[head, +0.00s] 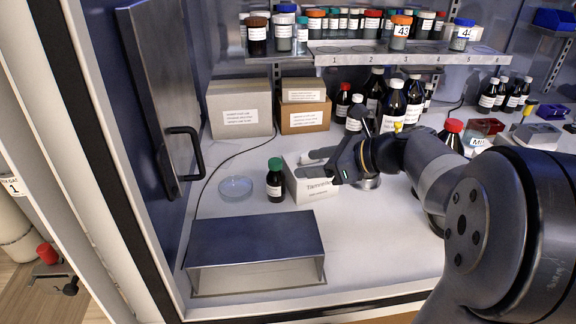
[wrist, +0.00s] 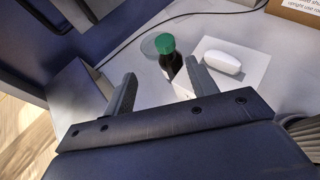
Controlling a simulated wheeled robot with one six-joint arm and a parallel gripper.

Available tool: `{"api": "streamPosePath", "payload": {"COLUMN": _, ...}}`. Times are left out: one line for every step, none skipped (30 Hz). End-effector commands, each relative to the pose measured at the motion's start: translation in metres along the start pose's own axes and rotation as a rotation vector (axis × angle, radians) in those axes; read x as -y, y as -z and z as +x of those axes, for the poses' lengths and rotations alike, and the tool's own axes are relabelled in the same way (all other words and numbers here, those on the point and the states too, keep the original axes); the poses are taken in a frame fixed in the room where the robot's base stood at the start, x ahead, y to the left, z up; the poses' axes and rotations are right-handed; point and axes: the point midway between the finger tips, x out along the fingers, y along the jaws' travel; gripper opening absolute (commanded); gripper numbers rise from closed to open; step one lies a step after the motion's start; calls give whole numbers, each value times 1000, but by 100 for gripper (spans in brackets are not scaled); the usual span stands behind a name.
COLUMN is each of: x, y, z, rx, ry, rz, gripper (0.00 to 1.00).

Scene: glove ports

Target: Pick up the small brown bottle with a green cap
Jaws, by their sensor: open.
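The small brown bottle (head: 275,187) with a green cap stands upright on the white worktop, with a white label on its front. In the wrist view the bottle (wrist: 171,66) shows beyond my fingertips, nearer the right finger, which overlaps its side. My gripper (head: 300,166) is open and empty, to the right of the bottle and above a white labelled box (head: 312,190). In the wrist view my gripper (wrist: 160,70) has its two fingers spread apart. The bottle's lower part is partly hidden there.
A clear round dish (head: 235,187) lies left of the bottle. A low metal stand (head: 255,238) is in front. A white rounded object (wrist: 222,62) lies on the box. Cartons (head: 240,108) and dark bottles stand behind; a handled door (head: 155,90) is at left.

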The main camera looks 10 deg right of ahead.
Motion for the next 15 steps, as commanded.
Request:
{"api": "streamPosePath", "payload": {"x": 0, "y": 0, "z": 1, "rx": 0, "ry": -1, "rz": 0, "gripper": 55}}
{"api": "streamPosePath", "payload": {"x": 0, "y": 0, "z": 3, "rx": 0, "ry": -2, "rz": 0, "gripper": 55}}
{"api": "streamPosePath", "payload": {"x": -1, "y": 0, "z": 7, "rx": 0, "ry": -4, "rz": 0, "gripper": 55}}
{"api": "streamPosePath", "payload": {"x": -1, "y": 0, "z": 11, "rx": 0, "ry": -5, "rz": 0, "gripper": 55}}
{"api": "streamPosePath", "payload": {"x": -1, "y": 0, "z": 16, "rx": 0, "ry": -5, "rz": 0, "gripper": 55}}
{"api": "streamPosePath", "payload": {"x": -1, "y": 0, "z": 23, "rx": -1, "ry": -7, "rz": 0, "gripper": 55}}
{"api": "streamPosePath", "payload": {"x": -1, "y": 0, "z": 28, "rx": -2, "ry": -6, "rz": 0, "gripper": 55}}
{"api": "streamPosePath", "payload": {"x": -1, "y": 0, "z": 32, "rx": -2, "ry": -6, "rz": 0, "gripper": 55}}
{"api": "streamPosePath", "payload": {"x": -1, "y": 0, "z": 39, "rx": -1, "ry": -6, "rz": 0, "gripper": 55}}
{"api": "streamPosePath", "payload": {"x": 0, "y": 0, "z": 43, "rx": -1, "ry": -5, "rz": 1, "gripper": 55}}
{"api": "streamPosePath", "payload": {"x": 0, "y": 0, "z": 47, "rx": -1, "ry": -5, "rz": 1, "gripper": 55}}
{"api": "streamPosePath", "payload": {"x": 0, "y": 0, "z": 51, "rx": -1, "ry": -4, "rz": 0, "gripper": 55}}
{"api": "streamPosePath", "payload": {"x": 0, "y": 0, "z": 53, "rx": -1, "ry": -3, "rz": 0, "gripper": 55}}
{"api": "streamPosePath", "payload": {"x": 0, "y": 0, "z": 54, "rx": -1, "ry": -2, "rz": 0, "gripper": 55}}
{"api": "streamPosePath", "payload": {"x": 0, "y": 0, "z": 56, "rx": -1, "ry": -2, "rz": 0, "gripper": 55}}
